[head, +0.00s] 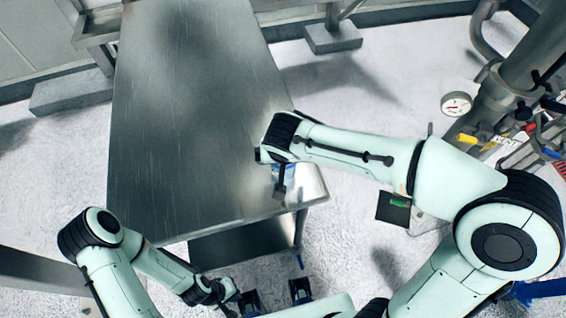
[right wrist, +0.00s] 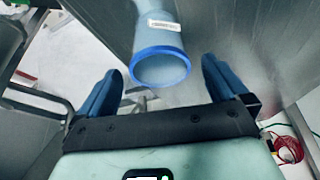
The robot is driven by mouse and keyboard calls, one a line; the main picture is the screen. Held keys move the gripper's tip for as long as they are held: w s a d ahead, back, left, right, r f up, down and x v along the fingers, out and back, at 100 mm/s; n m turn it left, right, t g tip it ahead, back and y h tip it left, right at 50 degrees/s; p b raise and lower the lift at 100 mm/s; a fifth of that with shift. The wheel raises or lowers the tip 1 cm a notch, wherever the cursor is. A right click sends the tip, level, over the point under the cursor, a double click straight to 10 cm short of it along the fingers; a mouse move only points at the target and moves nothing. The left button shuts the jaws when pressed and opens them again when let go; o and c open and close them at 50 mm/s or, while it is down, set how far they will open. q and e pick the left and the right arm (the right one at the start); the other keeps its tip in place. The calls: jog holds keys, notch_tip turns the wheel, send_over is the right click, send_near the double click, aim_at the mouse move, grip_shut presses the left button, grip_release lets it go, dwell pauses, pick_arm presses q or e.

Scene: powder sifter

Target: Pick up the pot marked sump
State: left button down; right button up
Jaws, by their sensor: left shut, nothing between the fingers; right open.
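A pale, translucent pot (right wrist: 160,69) with a blue rim shows in the right wrist view, its round mouth toward the camera. A white label on its side is too small to read. My right gripper (right wrist: 162,78) is open, with a blue finger on either side of the pot's mouth and gaps between. In the head view my right wrist hides most of that spot; a small blue and white patch (head: 287,173) shows beside it, over the table's right edge. My left gripper (head: 231,296) is shut and empty at the bottom, apart from the table.
The steel table (head: 190,90) has a broad, bare top left of my right arm. A machine stand with a pressure gauge (head: 457,104), a yellow handle (head: 467,138) and a VENT sign (head: 505,141) stands at the right. Red cable (right wrist: 288,148) shows in the right wrist view.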

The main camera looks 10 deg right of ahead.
jog(key=x, duration=0.6)
jog(key=shift+s+d+f, duration=0.1)
jog(key=shift+f, duration=0.3)
jog(key=c, duration=1)
